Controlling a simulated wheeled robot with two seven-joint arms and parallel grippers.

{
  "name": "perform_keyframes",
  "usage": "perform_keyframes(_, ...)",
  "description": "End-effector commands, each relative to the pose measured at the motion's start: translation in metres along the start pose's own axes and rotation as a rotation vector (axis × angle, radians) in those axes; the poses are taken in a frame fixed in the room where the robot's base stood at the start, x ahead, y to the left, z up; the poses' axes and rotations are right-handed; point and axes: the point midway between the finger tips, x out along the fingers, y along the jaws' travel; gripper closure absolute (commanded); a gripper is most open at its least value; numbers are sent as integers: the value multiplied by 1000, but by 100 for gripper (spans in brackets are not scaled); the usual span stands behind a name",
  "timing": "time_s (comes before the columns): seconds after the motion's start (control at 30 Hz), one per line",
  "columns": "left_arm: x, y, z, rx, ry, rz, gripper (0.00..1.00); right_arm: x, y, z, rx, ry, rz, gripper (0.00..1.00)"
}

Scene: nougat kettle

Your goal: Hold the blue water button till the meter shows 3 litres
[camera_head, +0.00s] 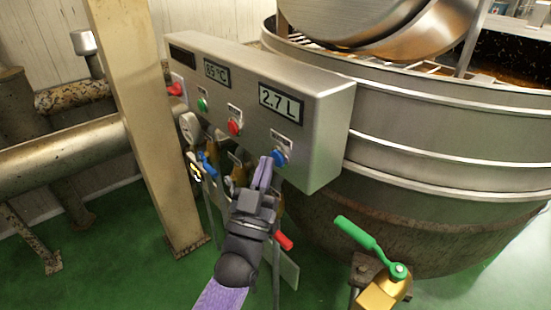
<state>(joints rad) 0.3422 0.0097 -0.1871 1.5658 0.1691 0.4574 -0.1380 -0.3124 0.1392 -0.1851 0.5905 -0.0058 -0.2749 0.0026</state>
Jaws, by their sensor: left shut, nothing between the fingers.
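The blue water button (280,157) is on the front of the grey control box, at its lower right. The meter (281,102) above it reads 2.7 L. My left gripper (267,163) is shut and empty, with its fingertips at the left edge of the blue button. They look to be touching it, but how far the button is pressed cannot be made out. My right gripper is out of view.
A red button (235,127) and a green button (202,104) sit left of the blue one, below a 65 °C display (217,72). A large metal kettle (440,135) stands right. A green-handled valve (371,246) is at lower right. A beige post (150,120) stands left.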

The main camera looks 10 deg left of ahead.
Motion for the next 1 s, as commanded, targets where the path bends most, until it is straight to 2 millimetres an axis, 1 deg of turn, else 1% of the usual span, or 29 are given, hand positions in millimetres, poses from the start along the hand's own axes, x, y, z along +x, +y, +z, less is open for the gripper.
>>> perform_keyframes(0.67,4,4,4,0,-1,0,100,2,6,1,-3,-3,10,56)
perform_keyframes(1.0,4,4,4,0,-1,0,100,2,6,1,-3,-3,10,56)
